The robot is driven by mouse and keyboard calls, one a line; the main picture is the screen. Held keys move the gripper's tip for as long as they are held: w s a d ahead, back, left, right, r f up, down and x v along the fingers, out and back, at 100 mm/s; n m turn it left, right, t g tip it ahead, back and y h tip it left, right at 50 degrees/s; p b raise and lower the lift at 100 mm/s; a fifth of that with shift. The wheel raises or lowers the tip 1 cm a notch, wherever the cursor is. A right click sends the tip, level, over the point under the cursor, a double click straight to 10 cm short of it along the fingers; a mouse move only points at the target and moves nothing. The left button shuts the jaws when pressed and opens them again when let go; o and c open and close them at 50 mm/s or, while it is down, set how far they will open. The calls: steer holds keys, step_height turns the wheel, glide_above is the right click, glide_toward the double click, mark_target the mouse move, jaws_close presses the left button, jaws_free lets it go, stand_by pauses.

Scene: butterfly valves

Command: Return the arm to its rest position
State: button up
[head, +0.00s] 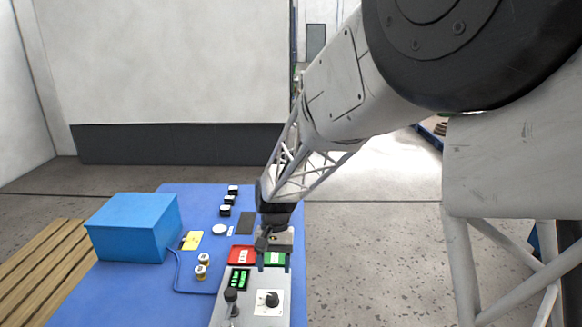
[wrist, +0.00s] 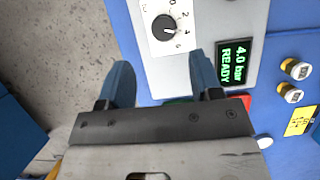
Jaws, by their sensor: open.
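My gripper (head: 267,248) hangs at the end of my arm over the far end of the grey control panel (head: 255,318), near a red plate (head: 241,255) and a green plate (head: 275,258). In the wrist view my gripper (wrist: 160,78) has its two blue-grey fingers spread wide, with nothing between them. Beyond the fingertips are a black dial knob (wrist: 165,27) on a white scale and a green display (wrist: 236,62) reading "4.0 bar READY". My gripper partly hides the red and green plates in both views.
A blue box (head: 134,228) stands at the left of the blue table (head: 185,300). Two brass-and-white fittings (head: 202,266), a yellow card (head: 192,240) and several black blocks (head: 228,200) lie there. A black-knobbed lever (head: 231,295) rises from the panel. Open floor (head: 360,240) lies right.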

steer(key=s+d+r+t, duration=0.3)
steer(key=s+d+r, duration=0.85)
steer(key=d, duration=0.25)
steer(key=s+d+r+t, duration=0.1)
steer(key=s+d+t, duration=0.1)
steer(key=s+d, duration=0.3)
steer(key=s+d+r+t, duration=0.2)
steer(key=s+d, duration=0.3)
steer(key=s, duration=0.5)
steer(key=shift+r, duration=0.25)
steer(key=shift+c, duration=0.2)
stand_by(0.9)
